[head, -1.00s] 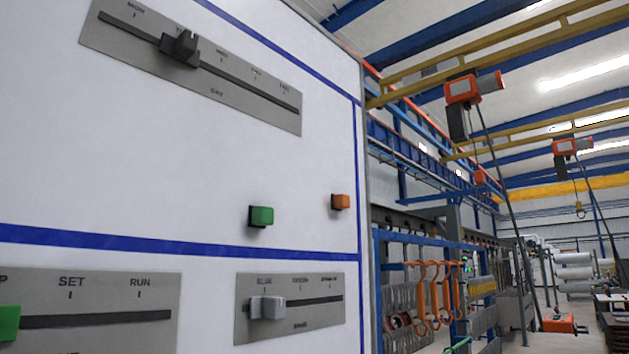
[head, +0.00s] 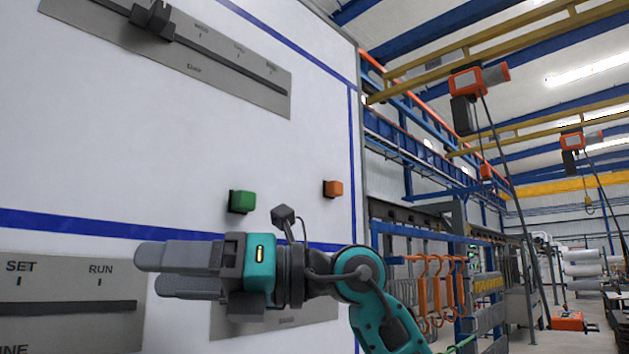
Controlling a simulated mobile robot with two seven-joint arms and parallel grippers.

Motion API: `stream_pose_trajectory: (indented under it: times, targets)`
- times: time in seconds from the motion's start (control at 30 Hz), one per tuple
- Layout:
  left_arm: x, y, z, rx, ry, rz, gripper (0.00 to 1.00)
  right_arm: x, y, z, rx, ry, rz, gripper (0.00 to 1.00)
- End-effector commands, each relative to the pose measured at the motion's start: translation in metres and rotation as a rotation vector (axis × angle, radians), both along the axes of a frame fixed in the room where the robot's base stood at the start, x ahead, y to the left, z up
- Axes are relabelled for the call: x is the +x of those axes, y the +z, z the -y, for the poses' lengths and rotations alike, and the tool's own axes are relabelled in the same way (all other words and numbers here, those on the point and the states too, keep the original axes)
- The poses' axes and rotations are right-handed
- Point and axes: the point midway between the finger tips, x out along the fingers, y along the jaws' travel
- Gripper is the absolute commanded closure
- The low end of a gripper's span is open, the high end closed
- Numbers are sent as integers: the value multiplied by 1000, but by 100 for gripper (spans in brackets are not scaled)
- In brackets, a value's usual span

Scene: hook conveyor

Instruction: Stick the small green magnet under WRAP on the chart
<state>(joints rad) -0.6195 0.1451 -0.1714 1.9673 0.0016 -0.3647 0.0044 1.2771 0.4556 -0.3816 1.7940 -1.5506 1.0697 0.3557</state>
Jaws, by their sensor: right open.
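A small green magnet (head: 243,201) sits on the white board (head: 150,140), above the lower blue line. No label reading WRAP can be made out in this view. My right gripper (head: 150,272) reaches in from the lower right, its fingers pointing left. It is open, with nothing seen between its fingers, and shows below and left of the green magnet. My left gripper is not in view.
An orange magnet (head: 333,188) is right of the green one. A grey slider plate (head: 210,55) with a dark knob (head: 152,20) is at the top; a SET and RUN plate (head: 60,325) is lower left. My gripper partly hides another plate (head: 285,325).

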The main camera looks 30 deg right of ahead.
Motion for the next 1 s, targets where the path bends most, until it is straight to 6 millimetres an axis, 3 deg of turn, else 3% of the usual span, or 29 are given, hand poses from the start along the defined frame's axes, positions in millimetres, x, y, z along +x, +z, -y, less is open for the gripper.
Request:
stream_pose_trajectory:
  times: [0.1, 0.3, 0.5, 0.73, 1.0]
  targets:
    - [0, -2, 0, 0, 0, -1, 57, 2, 37, 27, -204, -196, 107, 38]
    - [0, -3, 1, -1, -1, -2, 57, -8, 97, 92, -402, -551, 175, 38]
    - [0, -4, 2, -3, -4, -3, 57, -28, 132, 137, -456, -773, 171, 38]
    - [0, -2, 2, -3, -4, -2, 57, -23, 136, 143, -464, -820, 162, 38]
    - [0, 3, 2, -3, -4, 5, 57, 23, 126, 126, -464, -815, 161, 38]
